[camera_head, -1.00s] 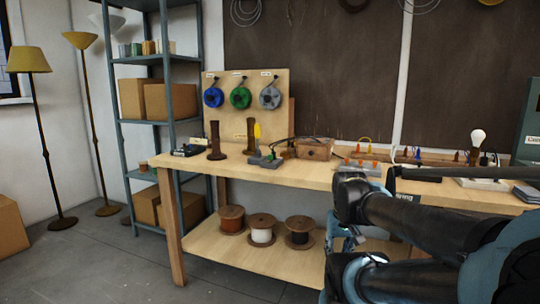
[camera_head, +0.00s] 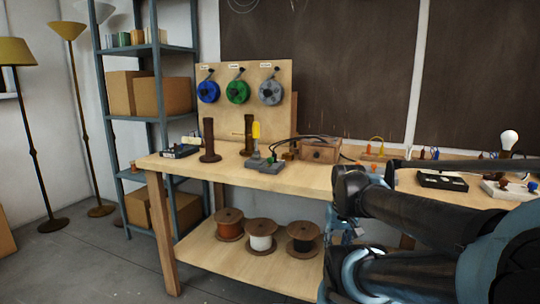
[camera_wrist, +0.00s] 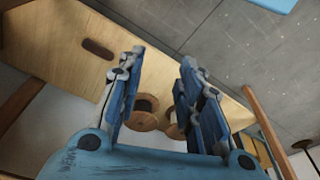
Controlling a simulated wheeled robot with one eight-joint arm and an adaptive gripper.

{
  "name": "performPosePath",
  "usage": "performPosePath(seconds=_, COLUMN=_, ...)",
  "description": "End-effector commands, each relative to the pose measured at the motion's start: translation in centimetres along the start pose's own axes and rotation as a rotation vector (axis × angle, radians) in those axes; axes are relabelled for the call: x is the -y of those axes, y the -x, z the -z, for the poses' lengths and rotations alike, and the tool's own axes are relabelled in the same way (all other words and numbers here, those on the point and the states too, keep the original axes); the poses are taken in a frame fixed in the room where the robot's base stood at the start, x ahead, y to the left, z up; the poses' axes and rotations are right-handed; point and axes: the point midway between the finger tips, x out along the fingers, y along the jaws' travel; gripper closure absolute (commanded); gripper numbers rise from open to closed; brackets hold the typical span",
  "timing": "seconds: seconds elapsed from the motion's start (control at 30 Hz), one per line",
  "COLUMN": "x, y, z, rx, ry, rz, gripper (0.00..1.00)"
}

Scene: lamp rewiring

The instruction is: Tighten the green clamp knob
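A small grey device (camera_head: 266,166) lies on the left half of the workbench. A small green part (camera_head: 274,156), which may be the green clamp knob, shows on its top. It is too small to make out its shape or how tight it is. My gripper (camera_wrist: 160,66) is open in the wrist view, its two blue fingers apart with nothing between them. In the head view my gripper is mostly hidden behind my arm, low in front of the bench, to the right of the grey device and apart from it.
The workbench (camera_head: 225,176) carries dark posts (camera_head: 208,140), a yellow-handled item (camera_head: 256,131) and a wooden box (camera_head: 320,150) beside the device. A pegboard (camera_head: 240,112) with blue, green and grey spools stands behind. Larger spools (camera_head: 262,236) sit on the lower shelf.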

Motion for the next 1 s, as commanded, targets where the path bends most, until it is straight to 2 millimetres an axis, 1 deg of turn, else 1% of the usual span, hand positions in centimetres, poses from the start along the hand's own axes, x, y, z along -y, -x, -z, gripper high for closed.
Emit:
performPosePath(seconds=0.23, x=0.0, y=0.0, z=0.0, rx=0.0, ry=0.0, rz=0.0, gripper=0.67)
performPosePath(seconds=0.27, x=0.0, y=0.0, z=0.0, rx=0.0, ry=0.0, rz=0.0, gripper=0.6)
performPosePath(seconds=0.37, x=0.1, y=0.9, z=-0.5, rx=-0.01, ry=0.003, rz=0.001, gripper=0.59)
performPosePath(seconds=0.47, x=0.3, y=2.3, z=0.7, rx=-0.005, ry=0.012, rz=0.003, gripper=0.59)
performPosePath(seconds=0.57, x=0.9, y=4.7, z=3.0, rx=0.005, ry=0.032, rz=0.008, gripper=0.59)
performPosePath(seconds=0.67, x=1.7, y=7.8, z=5.9, rx=0.019, ry=0.054, rz=0.013, gripper=0.59)
performPosePath(seconds=0.7, x=2.0, y=9.0, z=7.2, rx=0.025, ry=0.062, rz=0.014, gripper=0.59)
performPosePath(seconds=0.8, x=2.9, y=11.8, z=10.2, rx=0.038, ry=0.084, rz=0.019, gripper=0.59)
performPosePath(seconds=0.97, x=4.5, y=15.9, z=14.9, rx=0.06, ry=0.116, rz=0.024, gripper=0.59)
performPosePath(seconds=1.0, x=5.0, y=16.8, z=16.2, rx=0.065, ry=0.125, rz=0.026, gripper=0.59)
